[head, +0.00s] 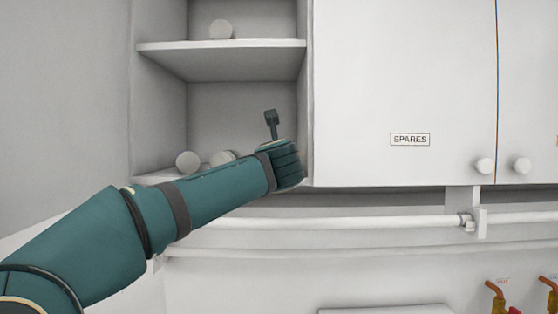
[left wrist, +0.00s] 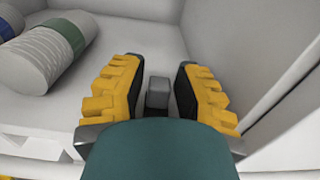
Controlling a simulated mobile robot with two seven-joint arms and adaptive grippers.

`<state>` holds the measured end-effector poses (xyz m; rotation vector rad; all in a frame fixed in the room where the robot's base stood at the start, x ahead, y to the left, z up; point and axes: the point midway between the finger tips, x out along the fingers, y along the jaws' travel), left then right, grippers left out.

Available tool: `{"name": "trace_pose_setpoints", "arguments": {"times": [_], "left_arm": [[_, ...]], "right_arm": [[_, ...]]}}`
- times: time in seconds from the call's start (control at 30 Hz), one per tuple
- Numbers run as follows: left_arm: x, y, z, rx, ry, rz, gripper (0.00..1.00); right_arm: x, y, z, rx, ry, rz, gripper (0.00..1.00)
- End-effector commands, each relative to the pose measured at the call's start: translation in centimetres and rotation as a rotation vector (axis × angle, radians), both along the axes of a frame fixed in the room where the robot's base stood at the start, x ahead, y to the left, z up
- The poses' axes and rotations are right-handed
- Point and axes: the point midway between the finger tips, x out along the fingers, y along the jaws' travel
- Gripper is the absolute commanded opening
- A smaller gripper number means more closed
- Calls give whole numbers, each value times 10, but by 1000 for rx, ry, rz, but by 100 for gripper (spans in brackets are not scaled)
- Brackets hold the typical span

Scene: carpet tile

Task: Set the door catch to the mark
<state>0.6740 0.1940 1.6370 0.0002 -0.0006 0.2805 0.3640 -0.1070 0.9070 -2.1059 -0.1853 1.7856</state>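My left gripper (left wrist: 159,66) is in the left wrist view with its two yellow-ridged fingers spread apart. A small grey block (left wrist: 157,93) shows between the fingers, with a gap visible on each side. I cannot tell whether this block is the door catch or part of my gripper. In the head view my left arm reaches to the lower right of the open shelf bay, and its fingers are hidden behind the hand. I cannot make out a mark in either view. My right gripper is not in view.
White cylinders lie on the lower shelf (head: 150,178); one has a blue band (left wrist: 62,30). Another round white end (head: 221,29) shows on the upper shelf (head: 222,60). A closed door labelled SPARES (head: 400,80) is on the right. White pipes (head: 340,225) run below the cabinet.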

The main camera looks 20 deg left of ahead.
Motion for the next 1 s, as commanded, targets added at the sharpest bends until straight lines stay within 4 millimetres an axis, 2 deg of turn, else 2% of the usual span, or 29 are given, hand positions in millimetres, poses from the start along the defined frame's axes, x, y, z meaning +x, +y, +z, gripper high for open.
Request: {"name": "trace_pose_setpoints", "arguments": {"times": [0.47, 1.0], "left_arm": [[0, 0, 5, -2, -1, 0, 50], [1, -1, 76, -4, -2, -1, 50]], "right_arm": [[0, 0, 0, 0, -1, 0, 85], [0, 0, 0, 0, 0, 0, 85]]}}
